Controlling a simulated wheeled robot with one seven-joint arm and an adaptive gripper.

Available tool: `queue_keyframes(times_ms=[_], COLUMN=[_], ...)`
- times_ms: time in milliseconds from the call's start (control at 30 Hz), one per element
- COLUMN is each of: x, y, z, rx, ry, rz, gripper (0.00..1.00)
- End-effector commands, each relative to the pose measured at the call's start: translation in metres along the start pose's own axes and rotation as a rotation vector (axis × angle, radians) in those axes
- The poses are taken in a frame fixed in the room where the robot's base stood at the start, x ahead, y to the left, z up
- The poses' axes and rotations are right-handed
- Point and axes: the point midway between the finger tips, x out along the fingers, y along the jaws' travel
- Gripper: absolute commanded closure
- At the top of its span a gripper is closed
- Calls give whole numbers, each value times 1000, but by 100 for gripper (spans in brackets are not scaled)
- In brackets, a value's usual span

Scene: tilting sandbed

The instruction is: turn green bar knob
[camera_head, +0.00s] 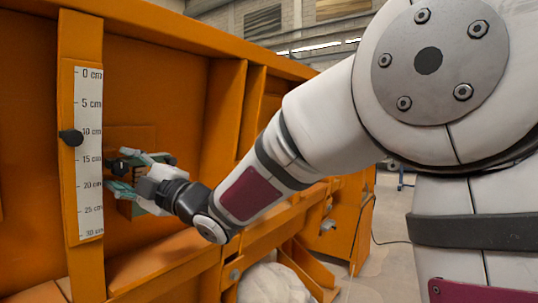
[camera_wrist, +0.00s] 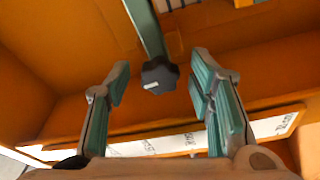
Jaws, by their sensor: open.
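The green bar (camera_wrist: 146,28) comes down from the top of the wrist view and ends at a dark, lobed knob (camera_wrist: 159,76) with a small white mark. My gripper (camera_wrist: 160,82) is open, with one finger to the left of the knob and one to the right. Gaps show on both sides, and neither finger appears to touch it. In the head view my gripper (camera_head: 116,176) reaches into the orange recess just right of the ruler. There the fingers largely hide the knob, and I cannot make out the bar clearly.
An orange frame (camera_head: 225,110) with upright ribs surrounds the recess. A white centimetre ruler (camera_head: 89,190) with its own black knob (camera_head: 71,138) stands left of my gripper. A white labelled strip (camera_wrist: 180,143) crosses below the fingers. A pale sack-like object (camera_head: 272,285) lies low.

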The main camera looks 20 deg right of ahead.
Motion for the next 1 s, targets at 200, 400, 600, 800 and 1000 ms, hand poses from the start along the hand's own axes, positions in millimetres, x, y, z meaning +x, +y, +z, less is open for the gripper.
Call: queue_keyframes(times_ms=[200,400,600,800,1000], x=[0,0,0,0,0], y=[4,5,6,6,7], z=[-2,-2,-3,-4,-4], rx=[-245,-460,-662,-849,-1024], ry=[0,0,-1,0,0], rz=[-53,-98,-140,-180,-217], gripper=[51,51,51,51,51])
